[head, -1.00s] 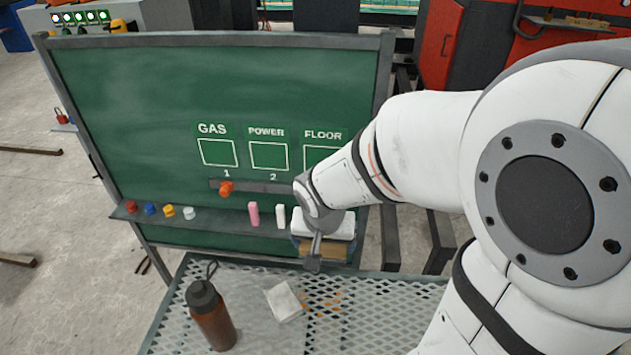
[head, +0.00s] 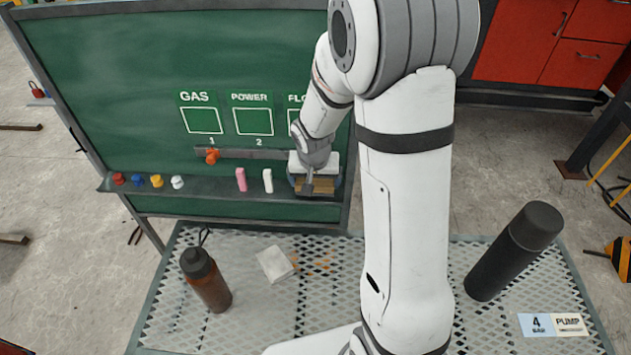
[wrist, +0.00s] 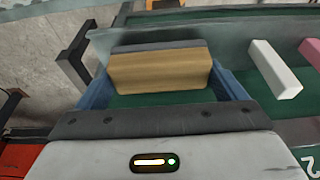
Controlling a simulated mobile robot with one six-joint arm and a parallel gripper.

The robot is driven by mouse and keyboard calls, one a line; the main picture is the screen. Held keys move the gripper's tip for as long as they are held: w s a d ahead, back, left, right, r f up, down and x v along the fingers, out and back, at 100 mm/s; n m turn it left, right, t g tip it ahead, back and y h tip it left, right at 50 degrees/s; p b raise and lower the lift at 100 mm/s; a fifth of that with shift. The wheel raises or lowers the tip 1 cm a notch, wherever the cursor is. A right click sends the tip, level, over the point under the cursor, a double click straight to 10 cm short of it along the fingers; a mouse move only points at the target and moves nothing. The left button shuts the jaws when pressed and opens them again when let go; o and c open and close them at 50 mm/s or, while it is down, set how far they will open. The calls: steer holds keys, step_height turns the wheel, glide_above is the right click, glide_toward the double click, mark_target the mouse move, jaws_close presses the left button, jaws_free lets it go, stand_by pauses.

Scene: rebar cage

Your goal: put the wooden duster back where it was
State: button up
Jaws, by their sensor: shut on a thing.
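The wooden duster (wrist: 160,70) is a tan wood block with a grey felt side. My gripper (head: 313,187) is shut on it at the right part of the chalk ledge (head: 210,187) under the green board. In the wrist view, the blue fingers of my gripper (wrist: 162,82) lie along both ends of the duster. The duster (head: 322,186) is partly hidden behind my gripper in the head view. I cannot tell whether it rests on the ledge or is just above it.
An orange knob (head: 211,156) sits above. A brown bottle (head: 205,280), a cloth (head: 275,264) and a black cylinder (head: 515,250) are on the mesh table.

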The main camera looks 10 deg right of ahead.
steer(key=shift+w+d+f, duration=0.1)
steer(key=shift+w+f, duration=0.1)
steer(key=shift+f, duration=0.45)
steer(key=o, duration=0.8)
steer(key=shift+o, duration=0.2)
steer(key=p+v, duration=0.1)
steer(key=v, duration=1.1)
steer(key=s+r+n, duration=0.2)
steer(key=s+r, duration=0.1)
steer(key=s, duration=0.6)
steer(key=s+d+r+n+y, duration=0.1)
steer(key=s+r, duration=0.3)
steer(key=s, duration=0.5)
steer(key=shift+n, duration=0.4)
